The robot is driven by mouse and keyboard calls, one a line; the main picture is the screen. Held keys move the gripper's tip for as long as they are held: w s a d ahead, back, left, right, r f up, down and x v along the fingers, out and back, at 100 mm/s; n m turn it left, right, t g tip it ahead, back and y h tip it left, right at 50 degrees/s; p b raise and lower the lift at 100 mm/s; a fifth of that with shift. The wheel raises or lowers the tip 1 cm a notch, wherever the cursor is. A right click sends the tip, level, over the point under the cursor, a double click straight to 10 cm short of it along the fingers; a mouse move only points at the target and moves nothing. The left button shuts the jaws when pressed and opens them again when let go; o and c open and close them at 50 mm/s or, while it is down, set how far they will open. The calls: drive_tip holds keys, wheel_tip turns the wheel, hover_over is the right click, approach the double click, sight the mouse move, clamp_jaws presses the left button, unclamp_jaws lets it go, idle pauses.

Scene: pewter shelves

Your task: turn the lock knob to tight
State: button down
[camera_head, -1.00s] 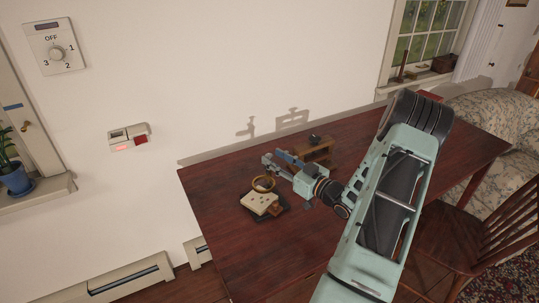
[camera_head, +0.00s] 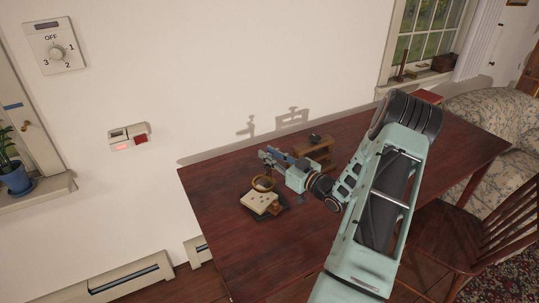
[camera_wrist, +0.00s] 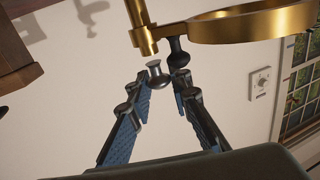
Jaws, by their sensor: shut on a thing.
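The brass magnifier ring (camera_head: 263,183) stands over a pale card (camera_head: 261,203) on a dark base on the table. In the wrist view the ring (camera_wrist: 250,24) and a brass post (camera_wrist: 142,28) are close in front of my gripper (camera_wrist: 160,84). A second dark knob-like piece (camera_wrist: 177,50) shows just beyond, below the ring. In the head view my gripper (camera_head: 266,157) is beside the ring and hides the lock knob. No tight mark is readable.
A small wooden stand (camera_head: 318,152) is on the table (camera_head: 370,160) behind my gripper. The white wall is close behind. A dial panel (camera_head: 55,48) and a small switch box (camera_head: 129,136) are on it. The table's right side is largely free.

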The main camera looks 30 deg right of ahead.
drive_tip(key=shift+a+f+m+h+b, duration=0.1)
drive_tip(key=shift+m+h+b, duration=0.3)
drive_tip(key=shift+h, duration=0.2)
drive_tip(key=m+h+b, duration=0.2)
drive_tip(key=h, duration=0.1)
drive_tip(key=shift+a+f+h, duration=0.1)
drive_tip(key=shift+h, duration=0.3)
drive_tip(key=m+h+b, duration=0.3)
drive_tip(key=h, duration=0.1)
drive_tip(key=shift+a, duration=0.1)
drive_tip(key=m+g+h+b, duration=0.2)
drive_tip(key=m+h, duration=0.1)
drive_tip(key=h, duration=0.1)
drive_tip(key=m+g+h+b, duration=0.3)
drive_tip(key=h, duration=0.1)
drive_tip(key=shift+w+b, duration=0.15)
drive_tip(key=shift+b, duration=0.2)
drive_tip(key=m+g+h, duration=0.2)
drive_tip(key=g, duration=0.1)
drive_tip(key=m+g+h+b, duration=0.1)
drive_tip(key=g, duration=0.1)
drive_tip(key=shift+r+m, duration=0.25)
drive_tip(key=shift+m, duration=0.05)
drive_tip(key=shift+m+g+h, duration=0.7)
drive_tip(key=shift+m+g, duration=0.5)
drive_tip(key=shift+g, duration=0.6)
drive_tip(key=shift+d+r+g, duration=0.1)
drive_tip(key=shift+d+g, duration=0.1)
drive_tip(key=shift+g, duration=0.1)
